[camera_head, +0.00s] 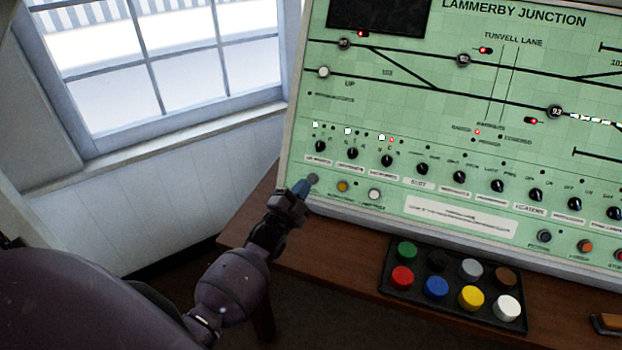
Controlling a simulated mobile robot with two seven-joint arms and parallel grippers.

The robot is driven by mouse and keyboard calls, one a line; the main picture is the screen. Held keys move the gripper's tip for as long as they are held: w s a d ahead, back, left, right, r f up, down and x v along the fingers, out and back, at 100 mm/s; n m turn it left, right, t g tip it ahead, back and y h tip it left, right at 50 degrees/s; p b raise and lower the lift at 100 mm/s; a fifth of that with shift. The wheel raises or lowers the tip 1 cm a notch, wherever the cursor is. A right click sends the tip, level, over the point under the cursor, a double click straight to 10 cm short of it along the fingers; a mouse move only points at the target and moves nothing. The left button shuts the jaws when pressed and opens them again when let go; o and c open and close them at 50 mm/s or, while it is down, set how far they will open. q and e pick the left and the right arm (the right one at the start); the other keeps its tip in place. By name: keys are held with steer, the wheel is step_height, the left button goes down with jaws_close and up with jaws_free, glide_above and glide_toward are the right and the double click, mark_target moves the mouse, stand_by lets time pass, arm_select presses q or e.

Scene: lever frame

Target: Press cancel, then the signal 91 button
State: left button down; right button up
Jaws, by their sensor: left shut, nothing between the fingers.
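The green signalling panel (450,160) headed "LAMMERBY JUNCTION" stands at the right. My left gripper (301,188) is shut and empty, at the panel's lower left corner. Its tip is right beside a small grey button (313,178); I cannot tell whether they touch. An amber button (342,187) and a white button (374,194) sit to its right. Their labels are too small to read, so I cannot tell which is cancel. Round track buttons show at upper left (345,43), upper middle (464,60) and right, marked 93 (555,111). I cannot surely read 91. My right gripper is not in view.
A row of black knobs (459,177) crosses the panel above the lower buttons. A black box with several coloured buttons (453,302) lies on the wooden desk (345,245) below the panel. A window (150,65) is at left. The space left of the panel is open.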

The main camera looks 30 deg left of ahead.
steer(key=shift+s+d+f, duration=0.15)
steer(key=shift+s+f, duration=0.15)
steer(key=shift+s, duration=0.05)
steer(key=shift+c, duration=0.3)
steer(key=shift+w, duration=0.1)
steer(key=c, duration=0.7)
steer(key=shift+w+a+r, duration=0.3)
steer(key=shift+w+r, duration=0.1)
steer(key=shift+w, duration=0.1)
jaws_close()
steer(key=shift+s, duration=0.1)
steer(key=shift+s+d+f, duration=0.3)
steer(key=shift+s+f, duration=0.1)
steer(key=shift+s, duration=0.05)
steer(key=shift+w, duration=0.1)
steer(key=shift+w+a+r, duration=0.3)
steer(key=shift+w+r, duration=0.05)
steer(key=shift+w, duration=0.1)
